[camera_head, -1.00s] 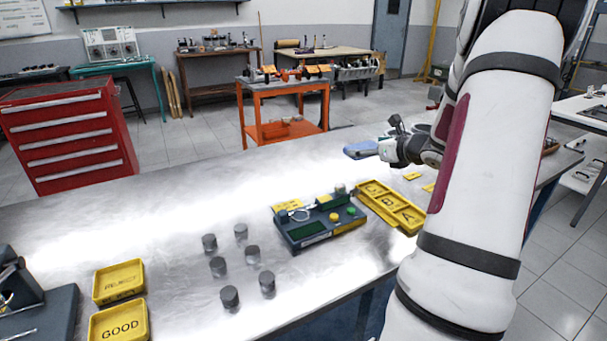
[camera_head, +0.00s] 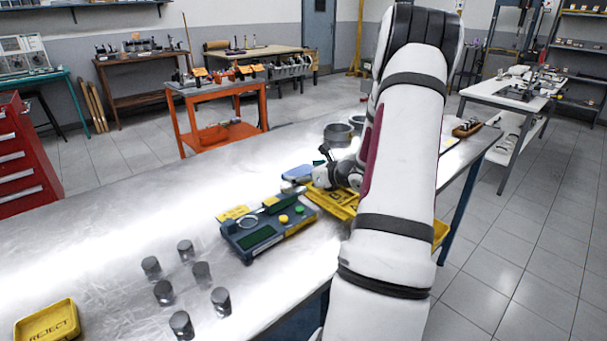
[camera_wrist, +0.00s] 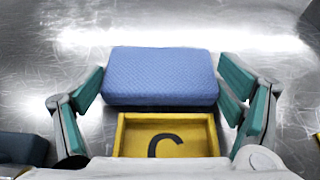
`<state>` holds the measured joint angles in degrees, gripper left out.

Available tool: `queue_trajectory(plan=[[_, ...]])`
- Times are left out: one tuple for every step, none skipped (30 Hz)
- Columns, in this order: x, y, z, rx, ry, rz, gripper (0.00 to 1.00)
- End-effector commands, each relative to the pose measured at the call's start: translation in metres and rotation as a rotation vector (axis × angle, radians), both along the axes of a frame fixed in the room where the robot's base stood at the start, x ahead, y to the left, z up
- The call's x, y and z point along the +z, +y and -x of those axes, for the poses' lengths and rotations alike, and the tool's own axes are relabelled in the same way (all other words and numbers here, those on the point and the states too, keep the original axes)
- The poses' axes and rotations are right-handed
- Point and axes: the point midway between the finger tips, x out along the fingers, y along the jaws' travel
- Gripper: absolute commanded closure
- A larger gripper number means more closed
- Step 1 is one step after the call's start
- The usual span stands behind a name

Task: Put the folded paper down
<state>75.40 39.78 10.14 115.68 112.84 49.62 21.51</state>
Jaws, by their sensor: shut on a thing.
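The folded paper is a blue, quilted-looking flat block (camera_wrist: 160,76). In the wrist view it lies between the two green-padded fingers of my gripper (camera_wrist: 165,95), which is shut on it. It sits just beyond the yellow tray's compartment marked C (camera_wrist: 168,152); I cannot tell whether it touches the table. In the head view the paper (camera_head: 297,173) shows as a small blue patch left of my gripper (camera_head: 318,175), beside the yellow tray (camera_head: 335,205). My wrist and arm hide much of the tray and the fingertips.
A dark gauge box (camera_head: 265,230) with green and yellow buttons stands left of the tray. Several grey cylinders (camera_head: 202,273) stand nearer me. A yellow REJECT tray (camera_head: 48,324) is at lower left. Grey rings (camera_head: 338,134) stand behind my gripper. Bare metal tabletop (camera_head: 130,215) lies left.

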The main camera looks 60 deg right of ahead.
Motion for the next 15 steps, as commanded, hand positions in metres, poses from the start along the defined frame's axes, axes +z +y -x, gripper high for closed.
queue_trajectory(plan=[[0.0, -0.0001, -0.0002, 0.001, -0.001, 0.002, 0.4], [0.0004, -0.0002, -0.0001, 0.001, -0.002, 0.002, 0.4], [0.0006, -0.0002, -0.0001, 0.001, -0.001, 0.002, 0.4], [0.0007, -0.0002, -0.0001, 0.001, -0.001, 0.002, 0.4], [0.0007, -0.0002, -0.0001, 0.001, -0.001, 0.002, 0.4], [0.0006, -0.0002, -0.0001, 0.001, -0.001, 0.002, 0.4], [0.0001, -0.0002, -0.0001, 0.001, -0.001, 0.002, 0.4], [-0.0007, -0.0003, -0.0002, 0.0, 0.0, 0.002, 0.4], [-0.002, -0.0002, -0.0004, 0.0, 0.0, 0.002, 0.4], [-0.003, -0.0002, -0.0005, 0.0, 0.0, 0.002, 0.4], [-0.0033, -0.0002, -0.0003, 0.0, 0.0, 0.002, 0.11], [-0.0026, -0.0001, -0.0001, 0.001, 0.0, 0.002, 0.02], [-0.0024, -0.0001, -0.0001, 0.0, 0.0, 0.001, 0.0], [-0.0024, -0.0001, 0.0, 0.0, 0.0, 0.001, 0.0], [-0.0024, -0.0002, 0.0001, -0.001, 0.0, 0.001, 0.0]])
